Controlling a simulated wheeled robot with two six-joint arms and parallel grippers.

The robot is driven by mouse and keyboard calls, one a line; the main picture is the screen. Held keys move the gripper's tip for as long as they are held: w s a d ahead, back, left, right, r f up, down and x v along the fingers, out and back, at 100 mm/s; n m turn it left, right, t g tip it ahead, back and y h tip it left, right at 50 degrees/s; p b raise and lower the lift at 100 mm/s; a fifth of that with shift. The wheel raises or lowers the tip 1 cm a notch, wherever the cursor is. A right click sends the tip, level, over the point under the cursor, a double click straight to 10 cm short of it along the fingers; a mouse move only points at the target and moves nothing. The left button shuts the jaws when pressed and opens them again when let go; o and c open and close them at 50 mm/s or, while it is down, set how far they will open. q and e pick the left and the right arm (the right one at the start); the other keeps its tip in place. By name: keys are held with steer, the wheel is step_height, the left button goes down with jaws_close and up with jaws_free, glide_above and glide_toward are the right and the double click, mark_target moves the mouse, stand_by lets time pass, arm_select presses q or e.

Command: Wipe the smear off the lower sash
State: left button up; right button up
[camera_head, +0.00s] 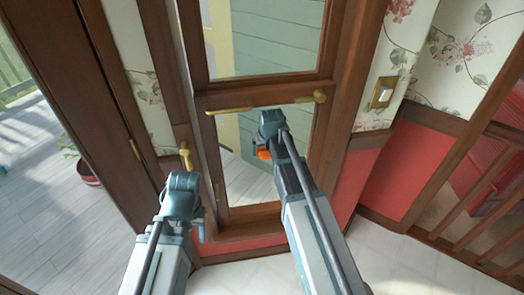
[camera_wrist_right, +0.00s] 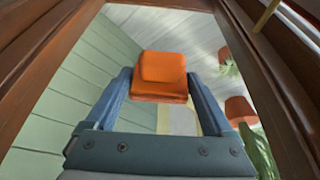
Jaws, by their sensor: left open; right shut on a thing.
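The lower sash (camera_head: 272,104) is a brown wooden frame around a clear pane (camera_head: 236,165) in the head view. The pane also fills most of the right wrist view (camera_wrist_right: 75,95). I cannot make out a smear on it. My right gripper (camera_wrist_right: 162,90) is shut on an orange sponge-like block (camera_wrist_right: 162,68), in front of the pane. The block (camera_head: 264,154) shows only partly in the head view, and I cannot tell whether it touches the glass. My left gripper (camera_head: 201,229) is open, low at the left by the frame, its fingers mostly hidden.
Brass fittings (camera_head: 229,110) and (camera_head: 319,96) sit on the sash's top rail. A brass handle (camera_head: 186,156) stands out at the left. A switch plate (camera_head: 382,92) is on the floral wall. A wooden railing (camera_head: 480,200) is at the right. A potted plant (camera_head: 87,173) stands beyond the doorway.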

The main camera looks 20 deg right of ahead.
steer(key=shift+s+d, duration=0.15)
steer(key=shift+d, duration=1.1)
steer(key=shift+s+d, duration=0.1)
steer(key=shift+d, duration=1.6)
steer(key=shift+d, duration=0.1)
steer(key=d, duration=0.3)
steer(key=shift+s, duration=0.25)
steer(key=a, duration=0.3)
steer(key=shift+w+a, duration=0.1)
steer(key=shift+a, duration=0.1)
